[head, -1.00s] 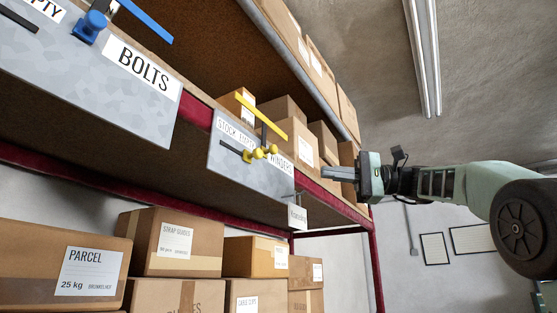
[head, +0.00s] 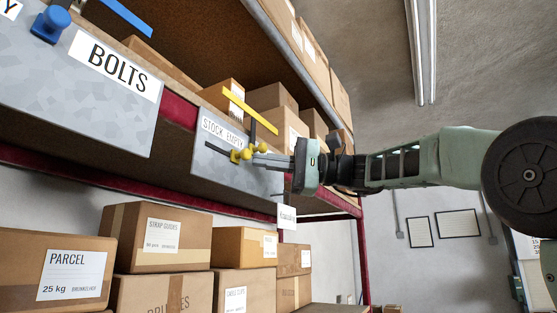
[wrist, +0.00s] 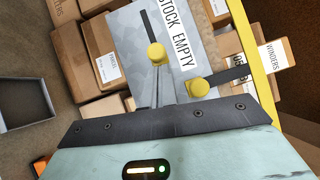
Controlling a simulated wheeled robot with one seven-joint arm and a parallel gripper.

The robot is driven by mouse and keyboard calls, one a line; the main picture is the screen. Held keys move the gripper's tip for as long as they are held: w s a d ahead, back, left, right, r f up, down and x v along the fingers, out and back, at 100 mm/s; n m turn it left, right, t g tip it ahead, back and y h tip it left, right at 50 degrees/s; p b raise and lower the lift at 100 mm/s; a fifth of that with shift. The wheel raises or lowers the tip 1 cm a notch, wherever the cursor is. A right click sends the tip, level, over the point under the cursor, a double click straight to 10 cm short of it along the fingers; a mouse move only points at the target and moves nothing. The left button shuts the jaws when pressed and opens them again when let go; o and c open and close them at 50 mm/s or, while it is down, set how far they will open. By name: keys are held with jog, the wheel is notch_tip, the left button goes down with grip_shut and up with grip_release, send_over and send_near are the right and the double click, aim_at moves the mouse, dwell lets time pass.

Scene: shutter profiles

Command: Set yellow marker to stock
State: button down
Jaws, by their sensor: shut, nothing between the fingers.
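The yellow marker is on a grey plate (head: 215,163) lettered STOCK and EMPTY. Its yellow slot knob (head: 236,156) sits at the EMPTY end of a dark slot; the knob also shows in the wrist view (wrist: 157,53). A second yellow knob (wrist: 197,88) sits on a dark bar beside the plate. A long yellow strip (head: 236,108) slants above. My gripper (head: 258,159) is shut and empty, its fingertips at the slot knob from the right. In the wrist view the fingertips (wrist: 158,72) end just below that knob; I cannot tell whether they touch.
A BOLTS plate (head: 90,85) with a blue knob (head: 50,24) is at left. Boxes (head: 275,98) stand on the shelf behind the marker. Below are cartons, including PARCEL (head: 60,270). A small white tag (head: 287,217) hangs under the shelf. The space at right is open.

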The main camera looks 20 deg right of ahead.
aim_at(248, 150)
jog(key=shift+s+a, duration=0.1)
jog(key=s+a+b, duration=0.2)
jog(key=a+b, duration=0.1)
jog(key=s+a+b, duration=0.1)
jog(key=a, duration=0.1)
jog(key=shift+s+f, duration=0.15)
jog(key=shift+s, duration=0.2)
jog(key=shift+s+a, duration=0.15)
jog(key=shift+a, duration=0.05)
jog(key=shift+r, duration=0.2)
